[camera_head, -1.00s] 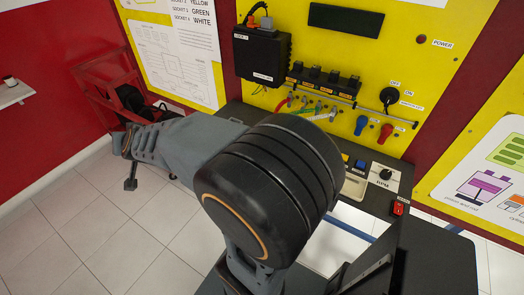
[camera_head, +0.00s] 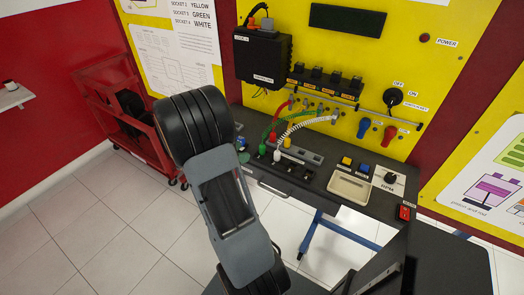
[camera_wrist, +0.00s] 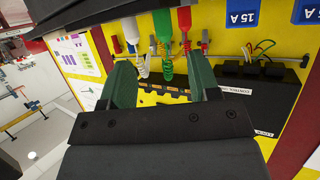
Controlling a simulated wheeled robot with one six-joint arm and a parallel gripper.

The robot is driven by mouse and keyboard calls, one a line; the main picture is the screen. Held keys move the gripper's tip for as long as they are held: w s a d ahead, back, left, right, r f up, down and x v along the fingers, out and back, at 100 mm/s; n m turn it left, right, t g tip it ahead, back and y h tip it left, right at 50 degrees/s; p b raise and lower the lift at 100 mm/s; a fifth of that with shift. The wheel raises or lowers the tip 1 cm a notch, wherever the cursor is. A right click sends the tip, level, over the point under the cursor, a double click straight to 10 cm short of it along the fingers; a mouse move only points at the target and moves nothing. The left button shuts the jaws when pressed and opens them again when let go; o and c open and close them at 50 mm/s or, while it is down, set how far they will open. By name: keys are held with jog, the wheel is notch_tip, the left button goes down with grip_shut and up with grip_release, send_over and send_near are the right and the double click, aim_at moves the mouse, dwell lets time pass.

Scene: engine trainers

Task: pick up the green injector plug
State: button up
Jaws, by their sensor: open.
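The green injector plug (camera_head: 262,149) stands on the dark bench at the front of the engine trainer, with a coiled green cable. Red (camera_head: 272,138), yellow (camera_head: 287,142) and white (camera_head: 277,155) plugs stand close around it. In the wrist view, the green plug (camera_wrist: 162,25) shows near the top between the white plug (camera_wrist: 131,27) and the red plug (camera_wrist: 184,18). My gripper (camera_wrist: 160,60) is open and empty, its dark green fingers spread, and the green plug lies beyond their tips. In the head view my arm stands left of the plugs, and I cannot make out the fingers clearly.
The yellow panel (camera_head: 405,60) rises behind the bench, with a black control box (camera_head: 263,62) and injector row (camera_head: 325,82). A beige tray (camera_head: 350,188) and a red switch (camera_head: 404,213) lie right of the plugs. A red cart (camera_head: 130,110) stands at left.

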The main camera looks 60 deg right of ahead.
aim_at(258, 154)
jog(key=shift+x, duration=4.2)
jog(key=shift+w+d+r, duration=0.1)
jog(key=shift+w+d, duration=0.05)
jog(key=shift+w, duration=0.05)
jog(key=c, duration=1)
